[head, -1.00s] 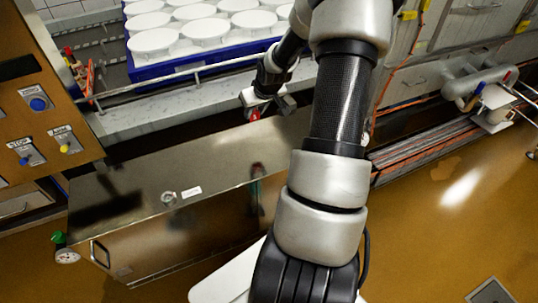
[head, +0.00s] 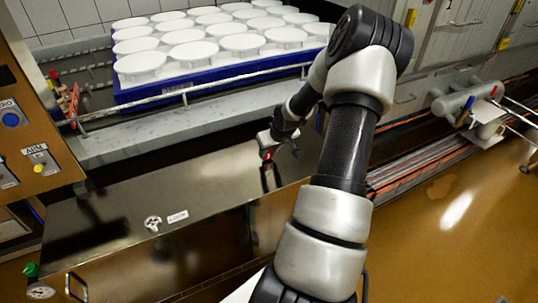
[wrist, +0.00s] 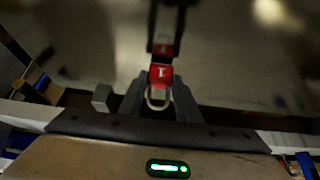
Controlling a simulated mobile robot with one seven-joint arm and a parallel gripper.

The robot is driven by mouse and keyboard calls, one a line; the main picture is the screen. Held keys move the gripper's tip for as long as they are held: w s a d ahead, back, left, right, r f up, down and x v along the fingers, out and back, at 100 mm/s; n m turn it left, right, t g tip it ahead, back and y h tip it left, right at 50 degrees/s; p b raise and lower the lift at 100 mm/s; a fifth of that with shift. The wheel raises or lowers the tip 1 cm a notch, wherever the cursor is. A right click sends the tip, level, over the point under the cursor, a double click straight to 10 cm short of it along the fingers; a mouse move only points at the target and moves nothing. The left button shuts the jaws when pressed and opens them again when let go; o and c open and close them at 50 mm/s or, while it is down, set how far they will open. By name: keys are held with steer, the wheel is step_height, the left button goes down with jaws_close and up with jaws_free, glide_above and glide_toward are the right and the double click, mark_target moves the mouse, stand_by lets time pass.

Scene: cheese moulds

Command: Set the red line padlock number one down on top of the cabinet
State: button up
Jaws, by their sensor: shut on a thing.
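My gripper (head: 267,153) is over the far right part of the steel cabinet's top (head: 110,205), low above it. It is shut on the red line padlock number one (wrist: 160,74), a small red body marked "1" with a metal shackle. In the wrist view the shackle is between the fingers (wrist: 160,100) and the red body points away from them. In the head view the padlock (head: 267,155) is a small red spot. Its reflection shows close to it in the shiny top; I cannot tell whether it touches.
A round white item (head: 153,223) and a white label (head: 178,216) are on the cabinet top nearer the front. Behind stands a blue tray (head: 140,105) of white moulds with a metal rail (head: 190,88) before it. The top around the gripper is clear.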

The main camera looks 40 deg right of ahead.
steer(key=shift+f, duration=0.35)
steer(key=o, duration=1.1)
steer(key=shift+r, duration=0.35)
steer(key=p+v, duration=0.4)
steer(key=v, duration=0.7)
steer(key=shift+s+r, duration=0.2)
steer(key=shift+s, duration=0.05)
